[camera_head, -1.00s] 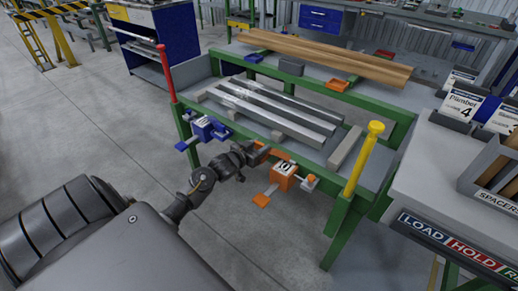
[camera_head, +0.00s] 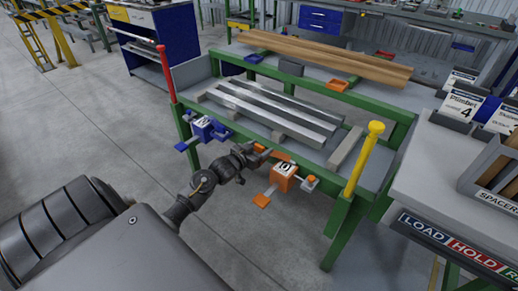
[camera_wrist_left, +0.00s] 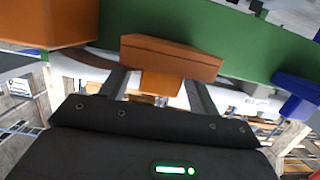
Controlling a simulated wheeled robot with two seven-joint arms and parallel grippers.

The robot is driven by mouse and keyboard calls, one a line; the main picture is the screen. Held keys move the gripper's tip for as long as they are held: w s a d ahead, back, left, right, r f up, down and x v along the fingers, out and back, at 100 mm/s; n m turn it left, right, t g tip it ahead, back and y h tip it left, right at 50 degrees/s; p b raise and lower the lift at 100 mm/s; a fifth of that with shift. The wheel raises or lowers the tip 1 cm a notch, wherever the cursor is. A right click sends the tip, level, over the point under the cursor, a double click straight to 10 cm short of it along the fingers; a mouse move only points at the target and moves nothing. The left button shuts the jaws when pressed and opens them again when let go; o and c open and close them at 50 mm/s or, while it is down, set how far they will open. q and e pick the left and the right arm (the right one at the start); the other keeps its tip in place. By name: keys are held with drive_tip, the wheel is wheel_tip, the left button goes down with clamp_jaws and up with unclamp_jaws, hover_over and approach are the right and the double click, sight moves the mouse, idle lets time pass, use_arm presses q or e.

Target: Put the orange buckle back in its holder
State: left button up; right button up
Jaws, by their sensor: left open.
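An orange block with a narrower tab below it (camera_wrist_left: 172,58) sits against the green rail in the left wrist view; it looks like the buckle and its holder, but I cannot tell where one ends. In the head view this orange part (camera_head: 275,154) is on the table's front rail. My left gripper (camera_head: 262,154) is just left of it, open. In the wrist view its two fingers (camera_wrist_left: 160,92) stand on either side of the tab, apart from each other; contact is unclear. My right gripper is not in view.
An orange boxed unit (camera_head: 284,177) with a dark-on-white label hangs on the rail right of my gripper; a blue one (camera_head: 204,129) hangs to the left. Metal bars (camera_head: 280,108) lie on the table. A yellow post (camera_head: 364,160) stands right. Floor in front is clear.

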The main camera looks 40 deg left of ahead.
use_arm(q)
drive_tip(key=shift+s+r, duration=0.2)
drive_tip(key=shift+s, duration=0.05)
drive_tip(key=s+r+p, duration=0.1)
drive_tip(key=s+r, duration=0.1)
drive_tip(key=s, duration=0.9)
drive_tip(key=s+d+f+g, duration=0.2)
drive_tip(key=s+d+f, duration=0.15)
drive_tip(key=f, duration=0.45)
drive_tip(key=s+d+f+g, duration=0.2)
drive_tip(key=s+f+g, duration=0.15)
drive_tip(key=f, duration=0.45)
drive_tip(key=s+d+f+g, duration=0.2)
drive_tip(key=s+d+f, duration=0.15)
drive_tip(key=f, duration=0.35)
drive_tip(key=s+d+f+m+g, duration=0.2)
drive_tip(key=s+d+f+g, duration=0.4)
drive_tip(key=s+d+f, duration=0.5)
drive_tip(key=s+f, duration=0.1)
drive_tip(key=s, duration=0.3)
drive_tip(key=shift+d+f, duration=0.2)
drive_tip(key=shift+f, duration=0.1)
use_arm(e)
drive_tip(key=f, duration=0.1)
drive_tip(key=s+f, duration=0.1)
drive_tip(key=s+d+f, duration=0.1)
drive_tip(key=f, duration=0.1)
